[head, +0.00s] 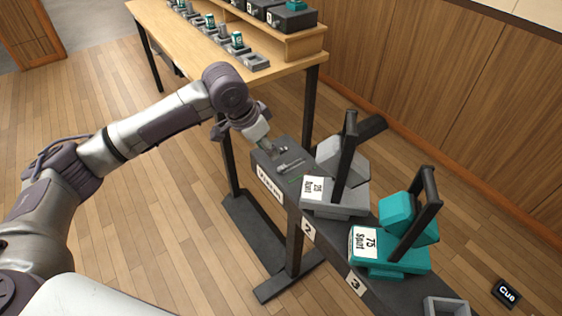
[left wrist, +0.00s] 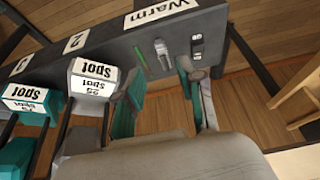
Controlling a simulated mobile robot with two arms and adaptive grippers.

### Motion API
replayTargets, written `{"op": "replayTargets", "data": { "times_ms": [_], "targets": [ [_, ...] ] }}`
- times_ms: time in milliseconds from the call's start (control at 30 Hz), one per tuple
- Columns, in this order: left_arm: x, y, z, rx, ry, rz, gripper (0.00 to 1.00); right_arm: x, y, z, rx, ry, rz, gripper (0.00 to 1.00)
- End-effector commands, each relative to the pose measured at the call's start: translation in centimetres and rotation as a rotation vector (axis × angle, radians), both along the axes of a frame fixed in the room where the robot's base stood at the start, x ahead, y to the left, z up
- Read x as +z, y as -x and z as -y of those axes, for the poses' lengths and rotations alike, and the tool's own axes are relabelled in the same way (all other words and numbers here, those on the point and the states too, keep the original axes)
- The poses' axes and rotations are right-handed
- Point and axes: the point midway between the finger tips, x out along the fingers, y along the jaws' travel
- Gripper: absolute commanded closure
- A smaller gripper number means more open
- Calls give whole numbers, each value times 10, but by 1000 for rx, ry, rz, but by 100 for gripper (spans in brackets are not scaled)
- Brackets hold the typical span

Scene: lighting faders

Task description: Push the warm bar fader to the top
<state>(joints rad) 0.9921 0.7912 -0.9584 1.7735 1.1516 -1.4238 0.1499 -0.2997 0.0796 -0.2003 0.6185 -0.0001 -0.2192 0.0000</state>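The label also shows at the top of the left wrist view (left wrist: 160,13). A small grey fader knob (left wrist: 161,47) stands on the bar's face, with a green mark (left wrist: 140,57) beside it to the left and a small dark switch-like part (left wrist: 196,42) to the right. My left gripper (head: 266,145) is over the labelled end. Its fingers (left wrist: 164,78) are apart and empty, one on each side of the knob's line; whether they touch it I cannot tell. My right gripper is out of view.
A grey spot lamp (head: 340,190) and a teal spot lamp (head: 390,250) hang along the bar to the right. A wooden table (head: 180,40) with several small devices stands behind. A black "Cue" box (head: 506,293) is at the lower right. Open floor lies left.

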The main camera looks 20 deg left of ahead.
Motion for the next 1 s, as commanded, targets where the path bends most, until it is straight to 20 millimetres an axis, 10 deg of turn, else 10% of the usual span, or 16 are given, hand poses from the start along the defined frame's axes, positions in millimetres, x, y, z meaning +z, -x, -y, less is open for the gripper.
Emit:
{"op": "replayTargets", "data": {
  "times_ms": [400,867,1000],
  "targets": [
    [-75,-24,20,-1,0,1,61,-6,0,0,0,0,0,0],
    [-89,-29,23,-1,0,3,61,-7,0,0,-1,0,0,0],
    [-89,-29,23,-1,0,2,80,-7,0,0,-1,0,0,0]
  ]
}}
